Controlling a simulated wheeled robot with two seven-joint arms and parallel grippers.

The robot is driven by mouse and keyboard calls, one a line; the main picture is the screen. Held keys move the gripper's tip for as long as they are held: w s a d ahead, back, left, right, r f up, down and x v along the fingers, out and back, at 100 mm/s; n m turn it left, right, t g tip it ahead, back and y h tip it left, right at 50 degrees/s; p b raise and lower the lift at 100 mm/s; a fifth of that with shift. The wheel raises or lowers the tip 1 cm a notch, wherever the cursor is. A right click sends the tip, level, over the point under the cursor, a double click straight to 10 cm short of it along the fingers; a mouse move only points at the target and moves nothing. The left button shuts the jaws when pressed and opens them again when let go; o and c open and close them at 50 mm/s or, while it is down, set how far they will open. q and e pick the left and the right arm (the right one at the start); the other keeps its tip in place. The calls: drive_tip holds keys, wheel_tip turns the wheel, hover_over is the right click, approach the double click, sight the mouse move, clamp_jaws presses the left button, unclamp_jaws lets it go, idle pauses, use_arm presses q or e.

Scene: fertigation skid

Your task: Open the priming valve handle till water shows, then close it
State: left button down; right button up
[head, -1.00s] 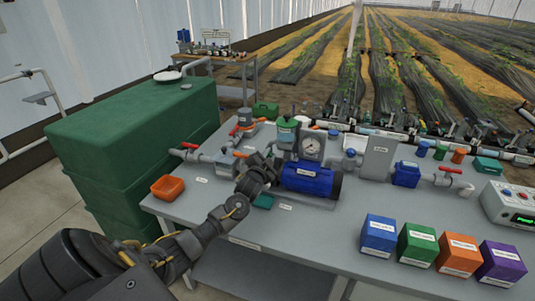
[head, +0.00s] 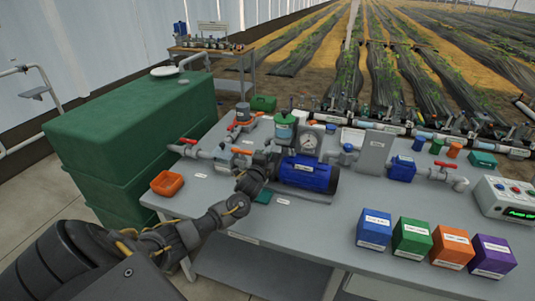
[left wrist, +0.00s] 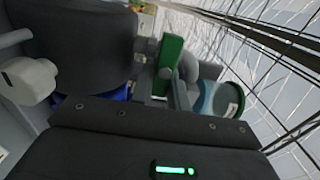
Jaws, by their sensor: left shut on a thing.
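The blue pump (head: 306,175) stands at the middle of the skid table, with a round gauge (head: 308,142) behind it. A green-topped pot (head: 284,130) stands behind my left gripper (head: 266,160). My left gripper is at the left end of the pump, shut on a small part there. In the left wrist view a green handle-like piece (left wrist: 172,62) shows just beyond the gripper body and seems to be what it holds. The pot also shows there at the right. The grip contact is mostly hidden by my own gripper. No water can be made out. My right gripper is not in view.
Red-handled valves (head: 188,141) and pipes stand left of the pump. An orange tray (head: 167,183) lies at the table's left edge. Coloured boxes (head: 411,236) stand front right, and a control box (head: 507,197) with a lit green display at the far right. A green tank (head: 130,125) stands left.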

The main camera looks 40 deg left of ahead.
use_arm(q)
drive_tip(key=shift+f+m, duration=0.1)
drive_tip(key=shift+m, duration=0.2)
drive_tip(key=c, duration=1.4)
unclamp_jaws()
drive_tip(key=shift+o, duration=0.2)
drive_tip(key=shift+s, duration=0.1)
drive_tip(key=b+v, duration=0.1)
drive_tip(key=v, duration=0.9)
drive_tip(key=shift+s+d, duration=0.2)
drive_tip(key=shift+s, duration=0.05)
